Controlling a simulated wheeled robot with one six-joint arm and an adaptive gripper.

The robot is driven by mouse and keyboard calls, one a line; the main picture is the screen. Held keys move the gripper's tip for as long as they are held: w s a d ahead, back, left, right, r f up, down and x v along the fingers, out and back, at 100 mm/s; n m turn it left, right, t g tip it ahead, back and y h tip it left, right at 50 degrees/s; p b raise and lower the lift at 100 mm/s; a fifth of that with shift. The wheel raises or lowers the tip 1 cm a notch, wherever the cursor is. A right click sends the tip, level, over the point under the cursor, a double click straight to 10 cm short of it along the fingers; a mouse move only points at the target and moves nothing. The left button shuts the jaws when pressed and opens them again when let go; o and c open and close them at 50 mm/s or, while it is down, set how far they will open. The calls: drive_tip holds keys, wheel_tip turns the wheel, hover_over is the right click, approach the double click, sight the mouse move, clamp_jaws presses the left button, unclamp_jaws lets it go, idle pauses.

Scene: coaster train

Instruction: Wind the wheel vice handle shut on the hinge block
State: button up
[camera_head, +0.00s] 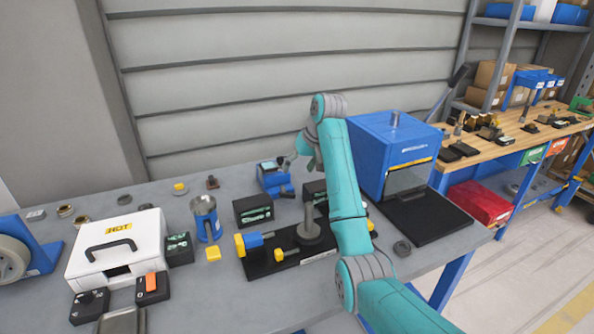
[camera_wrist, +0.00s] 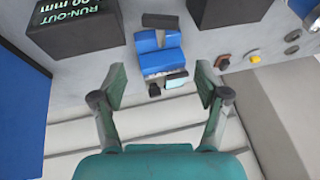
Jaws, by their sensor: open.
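A small blue vice (camera_head: 274,182) stands on the grey bench behind the black boxes. It also shows in the wrist view (camera_wrist: 160,60), with two blue blocks and a gap between them. A small pale plate with a dark edge (camera_wrist: 176,80) and a dark knob (camera_wrist: 154,89) sit at its wall-facing end; I cannot tell which part is the handle. I cannot pick out the hinge block for sure. My gripper (camera_wrist: 161,88) is open, its fingers apart on either side of the vice's end in the picture, with nothing held. In the head view my gripper (camera_head: 290,163) is beside the vice, partly hidden.
Black display boxes (camera_head: 253,209) stand close in front of the vice. A black fixture (camera_head: 258,265) with yellow knobs lies nearer. A blue cabinet (camera_head: 390,150) stands at right, a blue cup stand (camera_head: 207,218) and white HOT case (camera_head: 118,245) at left. The ribbed wall is close behind.

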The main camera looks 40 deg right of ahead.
sight(282, 193)
drive_tip(key=c, duration=0.5)
drive_tip(key=w+a+f+m+g+y, duration=0.1)
drive_tip(key=f+m, duration=0.2)
drive_tip(key=m, duration=0.3)
drive_tip(key=w+a+f+m+g+y, duration=0.1)
drive_tip(key=w+f+m, duration=0.1)
drive_tip(key=f+m, duration=0.2)
drive_tip(key=w+a+f+m+g+y, duration=0.1)
drive_tip(key=f+m, duration=0.3)
drive_tip(key=m, duration=0.3)
drive_tip(key=shift+w+a+f+m+g, duration=0.25)
drive_tip(key=shift+w+a+m+g, duration=0.05)
drive_tip(key=shift+w+g, duration=0.1)
drive_tip(key=shift+c, duration=0.2)
drive_tip(key=shift+y, duration=0.3)
clamp_jaws()
